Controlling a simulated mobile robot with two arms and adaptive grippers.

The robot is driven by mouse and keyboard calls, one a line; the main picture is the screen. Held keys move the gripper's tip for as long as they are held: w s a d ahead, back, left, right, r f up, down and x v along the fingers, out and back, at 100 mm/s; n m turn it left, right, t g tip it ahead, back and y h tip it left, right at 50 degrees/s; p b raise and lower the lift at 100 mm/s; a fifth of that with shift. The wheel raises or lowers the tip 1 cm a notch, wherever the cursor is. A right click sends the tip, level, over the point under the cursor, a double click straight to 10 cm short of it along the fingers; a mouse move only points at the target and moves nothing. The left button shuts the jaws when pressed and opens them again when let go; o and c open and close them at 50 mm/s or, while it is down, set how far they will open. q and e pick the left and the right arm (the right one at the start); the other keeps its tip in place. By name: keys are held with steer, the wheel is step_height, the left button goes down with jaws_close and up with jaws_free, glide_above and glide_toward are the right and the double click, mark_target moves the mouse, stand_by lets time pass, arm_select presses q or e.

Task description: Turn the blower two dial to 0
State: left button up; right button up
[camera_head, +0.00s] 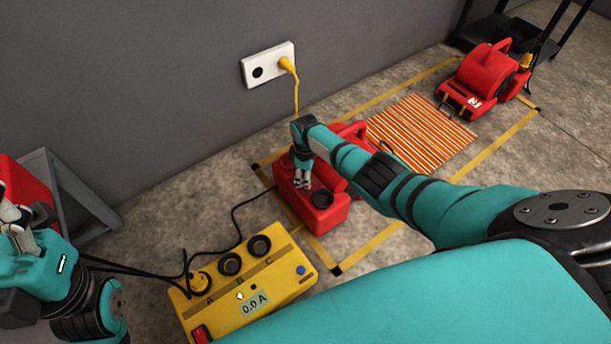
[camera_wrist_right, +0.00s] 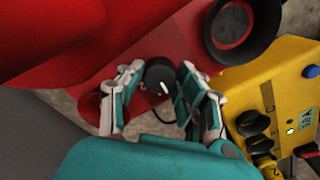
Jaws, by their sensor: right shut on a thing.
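The near red blower (camera_head: 332,210) stands on the floor under my right arm. No number is readable on it. My right gripper (camera_head: 302,184) points down over its top. In the right wrist view, a black round dial (camera_wrist_right: 160,78) with a pale mark sits between the fingertips of my right gripper (camera_wrist_right: 162,71), which is shut on it. The dial's scale is not readable, and the gripper hides the dial in the head view. My left gripper (camera_head: 18,216) is at the left edge, partly cut off; its jaws are unclear.
A yellow power box (camera_head: 290,285) with sockets A, B, C reads 0.0 A; a yellow plug sits in A. A wall outlet (camera_head: 258,72) holds another yellow plug. A second red blower (camera_head: 486,75) stands far right, beyond a striped orange rug (camera_head: 420,132). Cables cross the floor.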

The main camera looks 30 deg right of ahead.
steer(key=shift+a+n, duration=0.1)
steer(key=shift+n, duration=0.4)
steer(key=o, duration=0.9)
steer(key=shift+r, duration=0.15)
step_height(320, 180, up, 12)
steer(key=shift+f, duration=0.15)
stand_by(0.4)
